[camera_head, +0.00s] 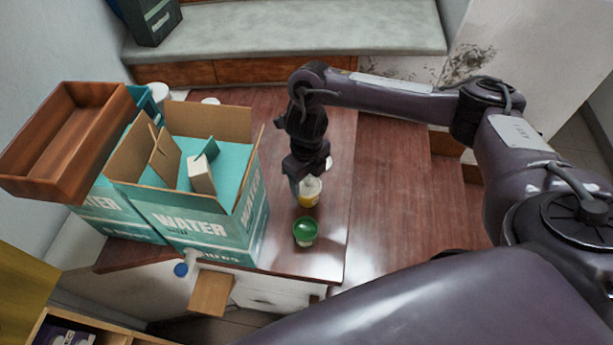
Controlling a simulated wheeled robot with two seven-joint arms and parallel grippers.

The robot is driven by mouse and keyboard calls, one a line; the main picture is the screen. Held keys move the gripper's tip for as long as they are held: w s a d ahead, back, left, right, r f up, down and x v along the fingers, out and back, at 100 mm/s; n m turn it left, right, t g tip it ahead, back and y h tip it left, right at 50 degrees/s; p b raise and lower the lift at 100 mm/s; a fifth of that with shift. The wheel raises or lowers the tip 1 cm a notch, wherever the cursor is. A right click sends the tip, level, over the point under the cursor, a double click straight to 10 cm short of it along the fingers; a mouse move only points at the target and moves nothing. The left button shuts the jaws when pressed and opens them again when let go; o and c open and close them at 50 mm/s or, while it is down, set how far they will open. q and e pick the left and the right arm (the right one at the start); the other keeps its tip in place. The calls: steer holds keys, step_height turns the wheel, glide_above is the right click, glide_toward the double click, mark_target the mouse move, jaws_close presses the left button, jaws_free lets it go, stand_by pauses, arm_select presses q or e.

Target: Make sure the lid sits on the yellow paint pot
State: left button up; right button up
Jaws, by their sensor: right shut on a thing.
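The yellow paint pot (307,201) stands on the brown wooden table top, right of the water box. A pale, whitish lid (313,185) shows at the top of the yellow pot, covering most of its mouth. My right gripper (298,188) reaches down from above and is shut on the lid at its left side. The fingertips are small and dark here, and I cannot tell whether the lid rests on the rim or hangs just above it. My left gripper is out of view.
A green paint pot (306,230) stands just in front of the yellow one. A small white thing (328,163) is partly hidden behind my gripper. An open cardboard water box (205,235) and a brown wooden tray (75,130) are at the left. The table's right edge is close by.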

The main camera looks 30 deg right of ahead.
stand_by(0.3)
steer(key=o, duration=1)
steer(key=shift+o, duration=0.6)
steer(key=shift+o, duration=1.1)
steer(key=shift+r+p, duration=3.45)
steer(key=shift+r, duration=0.1)
